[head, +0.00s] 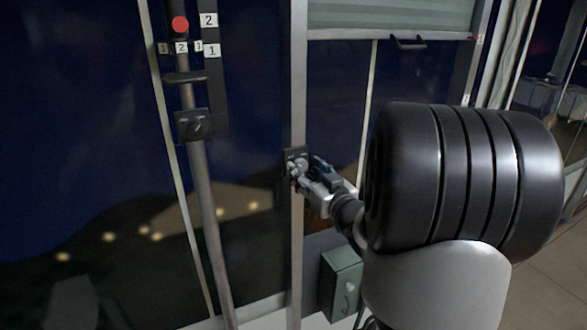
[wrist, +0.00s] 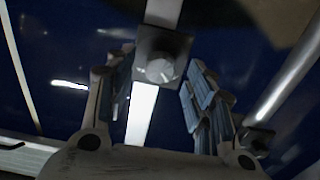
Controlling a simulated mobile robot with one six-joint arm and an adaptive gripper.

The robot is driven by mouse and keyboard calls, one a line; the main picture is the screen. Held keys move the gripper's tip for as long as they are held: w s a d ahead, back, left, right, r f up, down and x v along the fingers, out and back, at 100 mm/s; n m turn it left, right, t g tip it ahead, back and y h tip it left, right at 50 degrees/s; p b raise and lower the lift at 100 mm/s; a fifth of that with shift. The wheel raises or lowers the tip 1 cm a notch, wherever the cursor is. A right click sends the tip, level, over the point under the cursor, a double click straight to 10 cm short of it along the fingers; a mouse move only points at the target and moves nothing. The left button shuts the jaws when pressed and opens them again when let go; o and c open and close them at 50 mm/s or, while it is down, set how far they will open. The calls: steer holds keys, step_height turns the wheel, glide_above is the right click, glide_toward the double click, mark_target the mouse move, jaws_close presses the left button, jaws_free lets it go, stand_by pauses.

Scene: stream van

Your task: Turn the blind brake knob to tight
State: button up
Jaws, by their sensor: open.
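A round grey knob (head: 299,164) sits on a dark square plate on the vertical post beside the blind (head: 390,14). My gripper (head: 308,169) is right at this knob, partly covering it in the head view. In the wrist view the knob (wrist: 160,70) shows between the two fingers of my gripper (wrist: 160,78), at about the level of the fingertips. The fingers are apart, with a gap on each side of the knob. A pale line shows on the knob's face, but I cannot read any marks for its setting.
A second dark plate with a knob (head: 193,125) is on the pole at left, below a red button (head: 180,25) and number labels. The blind has a dark handle (head: 407,42) at its lower edge. A green box (head: 340,284) is low beside the post.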

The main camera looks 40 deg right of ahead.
steer(key=shift+x, duration=1.15)
steer(key=shift+c, duration=0.5)
steer(key=c, duration=1)
